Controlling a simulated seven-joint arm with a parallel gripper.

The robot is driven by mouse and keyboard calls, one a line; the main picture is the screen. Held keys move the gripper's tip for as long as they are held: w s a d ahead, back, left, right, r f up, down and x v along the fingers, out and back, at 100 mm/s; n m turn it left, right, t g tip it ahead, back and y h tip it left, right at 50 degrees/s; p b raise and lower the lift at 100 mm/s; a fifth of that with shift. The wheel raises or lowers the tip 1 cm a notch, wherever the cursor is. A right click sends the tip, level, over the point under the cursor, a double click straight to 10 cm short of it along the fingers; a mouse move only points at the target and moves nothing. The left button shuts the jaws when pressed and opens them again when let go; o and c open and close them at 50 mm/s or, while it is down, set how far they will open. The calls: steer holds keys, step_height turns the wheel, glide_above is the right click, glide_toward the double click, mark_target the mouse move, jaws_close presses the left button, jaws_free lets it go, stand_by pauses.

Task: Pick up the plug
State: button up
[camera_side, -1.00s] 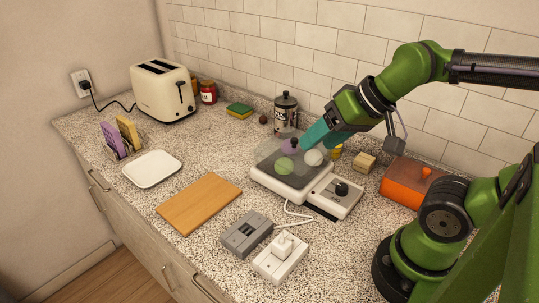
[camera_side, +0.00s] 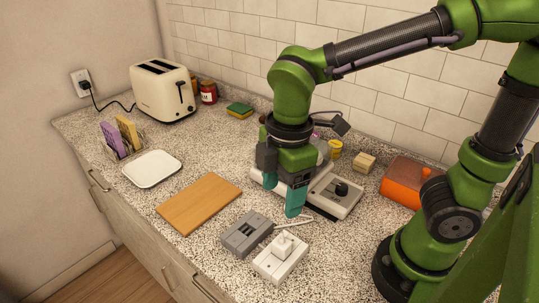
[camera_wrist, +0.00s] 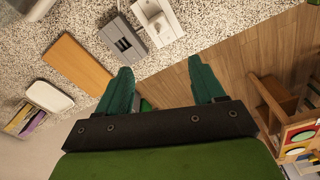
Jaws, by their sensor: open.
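The white plug (camera_side: 283,243) stands in a white socket block (camera_side: 277,262) near the counter's front edge. Its cord (camera_side: 297,220) runs back toward the white hotplate-like appliance (camera_side: 340,193). My gripper (camera_side: 282,200) points down, open and empty, above the counter behind the plug and in front of the appliance. In the wrist view my two teal fingers (camera_wrist: 163,78) are spread apart. The white socket block also shows there at the top (camera_wrist: 167,30), beyond the fingertips, with the plug small and unclear.
A grey slotted box (camera_side: 246,234) sits just left of the socket block. A wooden board (camera_side: 199,204) and white plate (camera_side: 152,169) lie further left. An orange box (camera_side: 409,182) stands at right. A toaster (camera_side: 163,91) is at the back left.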

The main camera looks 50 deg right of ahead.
steer(key=n, duration=0.4)
glide_toward(282, 242)
steer(key=f, duration=0.5)
steer(key=shift+w+a+f, duration=0.1)
steer(key=shift+a+f, duration=0.15)
steer(key=shift+a, duration=0.1)
step_height(282, 242, down, 5)
steer(key=shift+w+d+f, duration=0.1)
steer(key=shift+d+f, duration=0.05)
steer(key=shift+d, duration=0.05)
steer(key=c, duration=1.1)
steer(key=shift+o, duration=0.2)
step_height(282, 242, up, 15)
stand_by(0.3)
